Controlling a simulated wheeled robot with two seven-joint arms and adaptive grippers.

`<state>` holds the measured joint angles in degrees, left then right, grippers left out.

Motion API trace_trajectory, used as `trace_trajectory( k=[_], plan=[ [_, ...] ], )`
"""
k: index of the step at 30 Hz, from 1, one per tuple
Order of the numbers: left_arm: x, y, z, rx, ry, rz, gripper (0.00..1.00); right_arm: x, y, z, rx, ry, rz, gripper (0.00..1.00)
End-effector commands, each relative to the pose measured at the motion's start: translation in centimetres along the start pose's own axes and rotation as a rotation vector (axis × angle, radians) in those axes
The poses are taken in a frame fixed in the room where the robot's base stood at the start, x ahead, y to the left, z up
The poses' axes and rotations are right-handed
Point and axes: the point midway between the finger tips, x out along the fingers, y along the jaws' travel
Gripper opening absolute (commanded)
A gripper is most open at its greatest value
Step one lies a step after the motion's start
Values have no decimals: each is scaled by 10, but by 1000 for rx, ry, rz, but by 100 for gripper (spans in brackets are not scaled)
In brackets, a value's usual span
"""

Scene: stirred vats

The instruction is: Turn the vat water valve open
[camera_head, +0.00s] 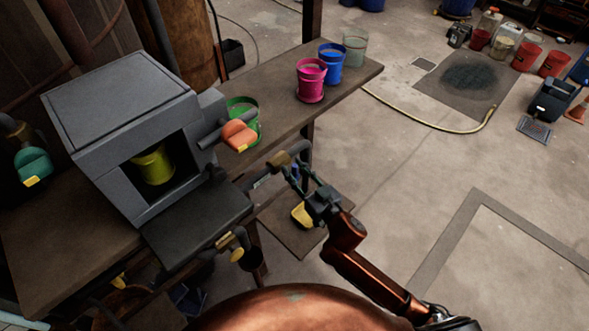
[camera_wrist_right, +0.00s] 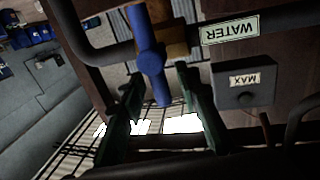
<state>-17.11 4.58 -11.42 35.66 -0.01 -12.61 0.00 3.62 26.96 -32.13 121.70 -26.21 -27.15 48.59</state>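The water valve has a blue handle (camera_wrist_right: 150,60) on a brass body (camera_wrist_right: 176,40), set in a dark pipe in the right wrist view. A label reading WATER (camera_wrist_right: 230,30) appears upside down beside it. In the head view the brass valve body (camera_head: 279,160) is on the pipe by the bench edge. My right gripper (camera_head: 297,166) is at the valve. In the wrist view its two green fingers (camera_wrist_right: 157,92) are apart, with the handle's lower end between them and gaps visible on both sides. My left gripper is not in view.
A grey box (camera_head: 120,110) holding a yellow bucket (camera_head: 154,165) stands on the bench. Pink (camera_head: 311,82), blue (camera_head: 331,64) and green (camera_head: 243,118) buckets stand farther along. An orange-handled fitting (camera_head: 239,135) is near the valve. A MAX-labelled box (camera_wrist_right: 243,84) sits close to the fingers.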

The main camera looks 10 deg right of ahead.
Motion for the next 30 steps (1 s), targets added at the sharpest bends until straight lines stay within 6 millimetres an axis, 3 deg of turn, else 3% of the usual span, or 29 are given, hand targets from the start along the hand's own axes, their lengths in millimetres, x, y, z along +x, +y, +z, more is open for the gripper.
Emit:
trace_trajectory(
  k=[3,16,30],
  plan=[
    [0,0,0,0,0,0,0,0,0,0,0,0,0,30],
    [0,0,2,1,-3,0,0,0,0,0,0,0,0,0],
    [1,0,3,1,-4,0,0,-1,-1,1,-37,8,1,0]
  ],
)
